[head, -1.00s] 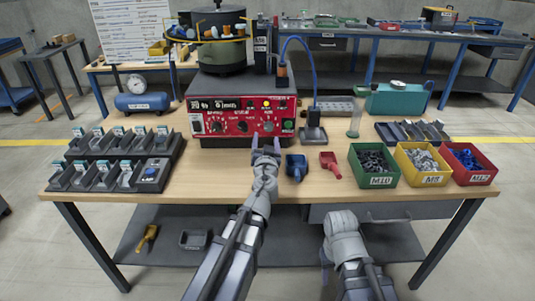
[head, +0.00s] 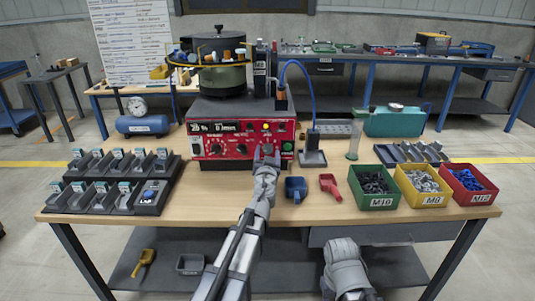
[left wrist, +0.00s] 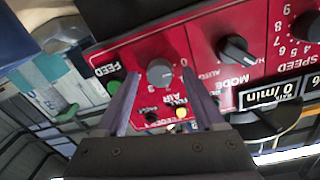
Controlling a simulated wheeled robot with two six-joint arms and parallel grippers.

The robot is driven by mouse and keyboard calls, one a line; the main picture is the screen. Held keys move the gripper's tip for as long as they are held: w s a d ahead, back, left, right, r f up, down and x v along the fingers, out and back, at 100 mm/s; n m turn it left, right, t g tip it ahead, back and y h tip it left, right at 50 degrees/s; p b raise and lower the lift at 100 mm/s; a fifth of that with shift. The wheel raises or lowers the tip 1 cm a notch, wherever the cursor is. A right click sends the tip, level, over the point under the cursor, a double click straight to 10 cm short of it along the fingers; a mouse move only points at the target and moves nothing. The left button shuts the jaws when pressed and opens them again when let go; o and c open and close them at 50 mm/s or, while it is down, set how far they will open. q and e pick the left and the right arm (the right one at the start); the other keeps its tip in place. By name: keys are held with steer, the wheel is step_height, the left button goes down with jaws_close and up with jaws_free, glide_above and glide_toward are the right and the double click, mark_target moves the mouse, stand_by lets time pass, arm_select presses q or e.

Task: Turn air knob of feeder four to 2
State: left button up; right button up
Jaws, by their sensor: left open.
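The feeder (head: 228,118) has a red front panel with several knobs. In the left wrist view the grey air knob (left wrist: 159,73), labelled AIR, lies between my fingertips, with space on both sides. The black mode knob (left wrist: 237,50) and the speed knob (left wrist: 307,27) are to its right. My left gripper (head: 266,153) is open in front of the right part of the panel, and its fingers also show in the left wrist view (left wrist: 160,88). In the head view it hides the air knob. My right arm is low at the bottom; its fingers cannot be made out.
A blue scoop (head: 296,189) and a red scoop (head: 330,186) lie right of my left arm. Green (head: 377,203), yellow (head: 424,200) and red (head: 469,198) bins stand at the right. Slotted black trays (head: 108,185) stand at the left. The middle tabletop (head: 215,198) is clear.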

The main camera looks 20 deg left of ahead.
arm_select(q)
steer(key=shift+w, duration=0.15)
jaws_close()
stand_by(0.5)
